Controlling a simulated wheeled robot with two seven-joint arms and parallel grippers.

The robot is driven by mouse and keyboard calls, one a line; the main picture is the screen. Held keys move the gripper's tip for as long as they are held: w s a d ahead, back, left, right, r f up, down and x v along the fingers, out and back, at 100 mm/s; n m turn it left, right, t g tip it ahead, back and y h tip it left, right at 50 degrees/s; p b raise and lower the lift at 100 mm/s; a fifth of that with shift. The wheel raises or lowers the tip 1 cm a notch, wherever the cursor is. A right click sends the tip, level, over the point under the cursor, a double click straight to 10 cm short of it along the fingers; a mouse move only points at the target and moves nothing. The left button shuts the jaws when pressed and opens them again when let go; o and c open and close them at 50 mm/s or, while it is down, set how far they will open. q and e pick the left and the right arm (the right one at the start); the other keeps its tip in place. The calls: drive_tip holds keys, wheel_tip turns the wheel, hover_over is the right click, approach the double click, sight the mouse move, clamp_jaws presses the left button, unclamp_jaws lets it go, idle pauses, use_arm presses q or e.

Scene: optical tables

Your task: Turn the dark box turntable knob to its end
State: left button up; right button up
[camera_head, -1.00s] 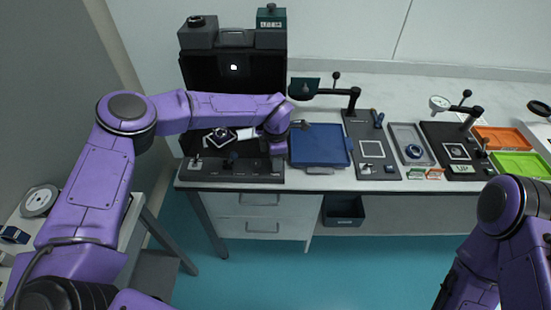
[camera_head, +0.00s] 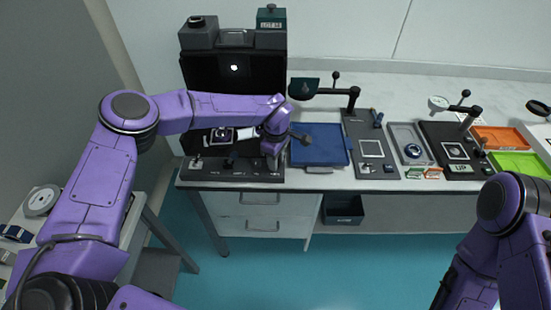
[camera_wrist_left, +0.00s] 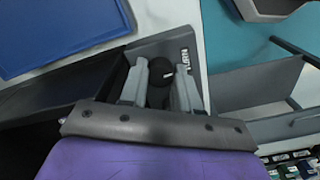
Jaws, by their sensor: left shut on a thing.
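The dark box (camera_head: 190,76) stands at the left end of the bench, with its black base panel (camera_head: 212,172) along the front. Inside, a small square piece (camera_head: 221,134) sits nearly square to the box front, partly beside my arm. My left gripper (camera_head: 272,164) is at the right end of the panel, pointing down. White lettering is beside the knob. My right arm shows at the right; its gripper is out of view.
A blue tray (camera_head: 320,146) lies just right of the box. Further right are a dark board with a stand (camera_head: 362,158), a grey tray (camera_head: 400,131), and orange (camera_head: 505,139) and green (camera_head: 520,165) trays. An open dark drawer bin (camera_head: 343,212) is below.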

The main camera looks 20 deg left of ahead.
use_arm(q)
drive_tip(key=shift+f, duration=0.1)
idle(0.4)
drive_tip(key=o, duration=0.8)
drive_tip(key=shift+c, duration=0.2)
wheel_tip(320, 180, up, 11)
drive_tip(key=b, duration=0.2)
drive_tip(key=shift+f, duration=0.2)
